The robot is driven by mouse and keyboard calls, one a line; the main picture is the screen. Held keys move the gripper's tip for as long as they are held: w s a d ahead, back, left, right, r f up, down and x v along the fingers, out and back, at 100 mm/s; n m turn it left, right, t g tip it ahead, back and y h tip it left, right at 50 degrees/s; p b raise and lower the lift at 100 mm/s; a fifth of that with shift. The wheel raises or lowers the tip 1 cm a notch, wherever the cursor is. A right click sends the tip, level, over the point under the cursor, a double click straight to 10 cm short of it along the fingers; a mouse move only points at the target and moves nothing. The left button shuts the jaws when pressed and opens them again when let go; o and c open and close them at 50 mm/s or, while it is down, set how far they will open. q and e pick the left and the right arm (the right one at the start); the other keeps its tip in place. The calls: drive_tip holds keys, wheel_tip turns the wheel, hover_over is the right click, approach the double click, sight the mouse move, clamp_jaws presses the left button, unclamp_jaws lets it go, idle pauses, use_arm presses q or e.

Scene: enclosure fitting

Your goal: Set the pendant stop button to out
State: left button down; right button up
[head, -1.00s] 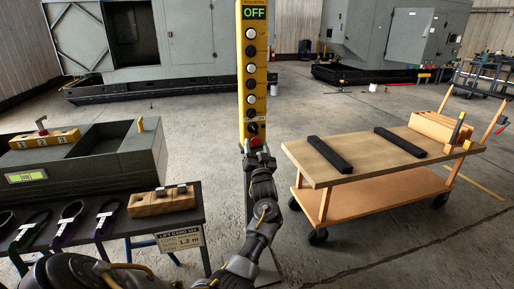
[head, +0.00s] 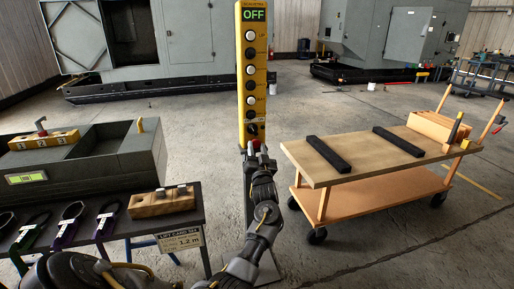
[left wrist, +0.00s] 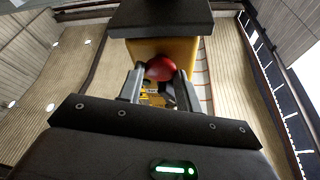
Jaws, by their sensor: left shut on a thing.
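The yellow pendant (head: 241,90) hangs upright in the middle of the head view, with a column of white and black buttons and a display reading OFF (head: 254,15). Its red stop button (left wrist: 161,69) is at the bottom end and shows between my fingers in the left wrist view. My left gripper (head: 257,150) reaches up from below, and its two fingers are shut on the red button. In the head view the fingers mostly hide the button. Whether the button is in or out I cannot tell. My right gripper is not in view.
A wooden cart (head: 335,176) with two black bars stands to the right. To the left are a grey bin (head: 95,168) and a dark table (head: 190,215) with slings and a wooden block (head: 150,205). Open floor lies behind the pendant.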

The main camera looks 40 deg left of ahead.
use_arm(q)
drive_tip(key=shift+s+a+f, duration=0.1)
drive_tip(key=shift+f, duration=0.1)
drive_tip(key=c, duration=1.2)
unclamp_jaws()
drive_tip(key=shift+d, duration=0.2)
drive_tip(key=shift+c, duration=0.2)
drive_tip(key=shift+o, duration=1.4)
drive_tip(key=shift+s+r, duration=0.15)
drive_tip(key=shift+r, duration=0.05)
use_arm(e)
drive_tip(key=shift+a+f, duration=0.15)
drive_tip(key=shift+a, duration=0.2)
use_arm(q)
drive_tip(key=shift+f, duration=0.1)
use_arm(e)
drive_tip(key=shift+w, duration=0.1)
use_arm(q)
drive_tip(key=b+v, duration=0.1)
drive_tip(key=v, duration=0.9)
drive_tip(key=shift+d+f, duration=0.15)
drive_tip(key=shift+d, duration=0.1)
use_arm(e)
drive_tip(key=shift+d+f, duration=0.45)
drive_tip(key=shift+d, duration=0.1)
